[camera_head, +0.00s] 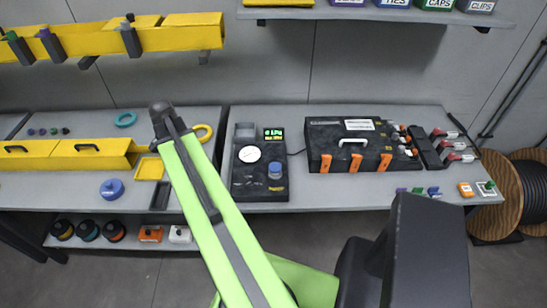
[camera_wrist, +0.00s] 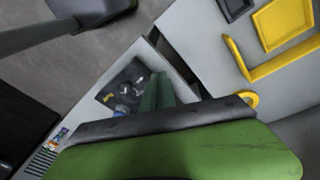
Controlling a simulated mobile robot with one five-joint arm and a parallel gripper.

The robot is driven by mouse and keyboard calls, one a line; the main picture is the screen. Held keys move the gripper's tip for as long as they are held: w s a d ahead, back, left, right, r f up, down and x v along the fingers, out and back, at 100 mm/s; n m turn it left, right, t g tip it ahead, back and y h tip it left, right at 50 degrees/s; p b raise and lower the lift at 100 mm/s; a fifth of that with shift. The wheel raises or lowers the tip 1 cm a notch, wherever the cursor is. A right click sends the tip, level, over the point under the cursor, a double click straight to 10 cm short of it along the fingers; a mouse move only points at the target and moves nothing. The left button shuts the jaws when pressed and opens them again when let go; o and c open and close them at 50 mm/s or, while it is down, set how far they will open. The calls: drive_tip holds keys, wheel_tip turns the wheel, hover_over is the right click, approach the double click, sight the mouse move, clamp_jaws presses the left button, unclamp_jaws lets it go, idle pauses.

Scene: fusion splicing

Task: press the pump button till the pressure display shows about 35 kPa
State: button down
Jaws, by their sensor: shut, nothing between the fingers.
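The dark pump unit (camera_head: 260,190) stands on the grey bench in the middle of the head view. Its small display (camera_head: 273,134) has lit characters that seem to read 0 kPa. A white round dial (camera_head: 249,154) sits left of the blue pump button (camera_head: 275,170). The unit (camera_wrist: 108,98) also shows in the wrist view, with the button partly behind my gripper. My gripper (camera_wrist: 158,84) is shut and empty, its green fingers pointing past the unit's right side. It looks well apart from the button. I cannot make out its fingertips in the head view.
A black case (camera_head: 335,150) with orange latches stands right of the pump unit. A yellow tray (camera_head: 150,168) and a yellow ring (camera_head: 203,133) lie to the left. A blue round object (camera_head: 112,188) is near the front edge. A shelf (camera_head: 380,14) hangs above.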

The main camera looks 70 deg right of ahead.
drive_tip(key=s+d+r+m+g+p, duration=0.1)
drive_tip(key=s+d+r+m, duration=0.1)
drive_tip(key=s+d+m, duration=0.85)
drive_tip(key=m, duration=0.2)
hover_over(276, 166)
drive_tip(key=w+a, duration=0.1)
drive_tip(key=w, duration=0.2)
drive_tip(key=shift+w+a+r+g, duration=0.2)
drive_tip(key=shift+a+r+g, duration=0.1)
drive_tip(key=shift+r, duration=0.15)
drive_tip(key=b+x, duration=0.8)
drive_tip(key=x, duration=0.1)
drive_tip(key=w+b+x, duration=0.1)
drive_tip(key=b+x, duration=0.3)
drive_tip(key=b, duration=0.1)
drive_tip(key=shift+s+a+f, duration=0.1)
drive_tip(key=shift+a+f, duration=0.15)
drive_tip(key=shift+f, duration=0.25)
drive_tip(key=shift+f, duration=0.1)
